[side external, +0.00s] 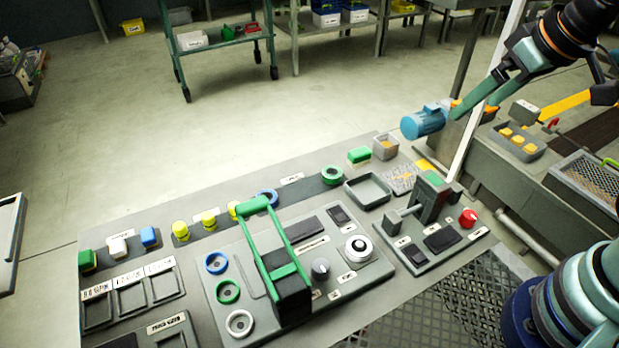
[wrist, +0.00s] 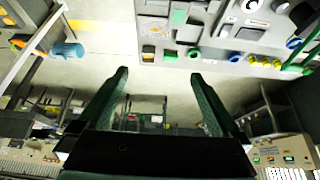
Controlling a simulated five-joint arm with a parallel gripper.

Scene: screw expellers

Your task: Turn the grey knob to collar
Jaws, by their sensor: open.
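The grey knob (side external: 320,268) stands on the raised grey panel (side external: 375,270) in the side view, right of the tall green-handled lever (side external: 285,240). Small white labels (side external: 343,277) lie near it, but their words are too small to read. I cannot tell which mark is the collar or where the knob points. My gripper (side external: 472,108) is open and empty at the upper right, high above the bench and well away from the knob. In the wrist view its two green fingers (wrist: 160,74) are spread wide with nothing between them. The knob is hard to make out there.
A white round dial (side external: 357,248) sits right of the knob. A red button (side external: 468,218) and a green-topped block (side external: 432,190) stand further right. Coloured rings (side external: 228,291) lie left of the lever. A blue cylinder (side external: 423,122) is near my gripper.

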